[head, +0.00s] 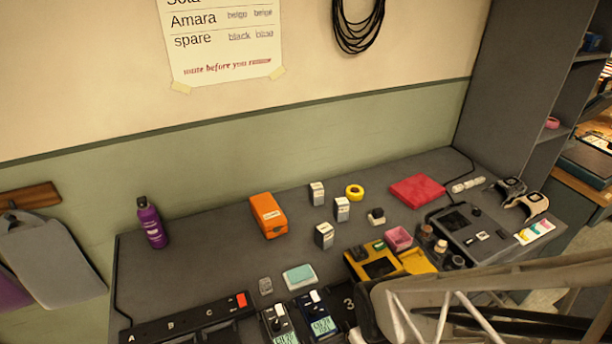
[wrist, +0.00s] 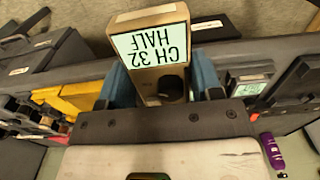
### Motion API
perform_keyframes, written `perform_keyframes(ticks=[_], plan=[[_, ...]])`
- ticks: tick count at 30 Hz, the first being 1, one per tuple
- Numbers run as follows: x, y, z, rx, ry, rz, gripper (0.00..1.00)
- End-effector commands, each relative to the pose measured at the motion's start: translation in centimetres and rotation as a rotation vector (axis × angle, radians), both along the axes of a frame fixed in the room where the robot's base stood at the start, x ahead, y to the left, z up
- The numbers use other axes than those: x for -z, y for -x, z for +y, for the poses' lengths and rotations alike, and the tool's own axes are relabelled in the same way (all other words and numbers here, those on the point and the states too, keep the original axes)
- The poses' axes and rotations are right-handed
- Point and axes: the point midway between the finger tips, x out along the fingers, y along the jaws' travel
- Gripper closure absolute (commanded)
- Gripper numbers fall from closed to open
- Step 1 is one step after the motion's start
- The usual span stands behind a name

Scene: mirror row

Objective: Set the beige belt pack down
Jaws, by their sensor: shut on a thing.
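The beige belt pack (wrist: 160,55) is between the two blue fingers of my gripper (wrist: 163,85) in the wrist view. Its lit screen reads "CH 32 HALF" and a dark round knob sits below the screen. My gripper is shut on it. In the wrist view the pack appears in front of the table's edge; its height cannot be told. In the head view my arm comes in at the lower right and hides most of the gripper area. Two dark belt packs with lit screens, a left one (head: 279,324) and a right one (head: 318,318), stand at the front of the table.
A black strip marked A, B, C (head: 190,320) lies left of the dark packs. A yellow case (head: 372,265), a pink box (head: 398,239) and a grey device (head: 478,232) stand right. An orange box (head: 268,215) and purple bottle (head: 151,222) are further back.

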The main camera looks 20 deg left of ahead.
Motion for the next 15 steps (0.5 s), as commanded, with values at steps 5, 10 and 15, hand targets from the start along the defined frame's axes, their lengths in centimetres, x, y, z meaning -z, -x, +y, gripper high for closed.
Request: perform_keyframes(ticks=[5, 10, 15], plan=[[-0.3, -1.5, 2.2, -0.026, 0.001, 0.001, 0.69], [-0.8, -3.6, 5.4, -0.063, 0.000, 0.000, 0.69], [-1.1, -5.6, 9.4, -0.106, 0.001, 0.001, 0.69]])
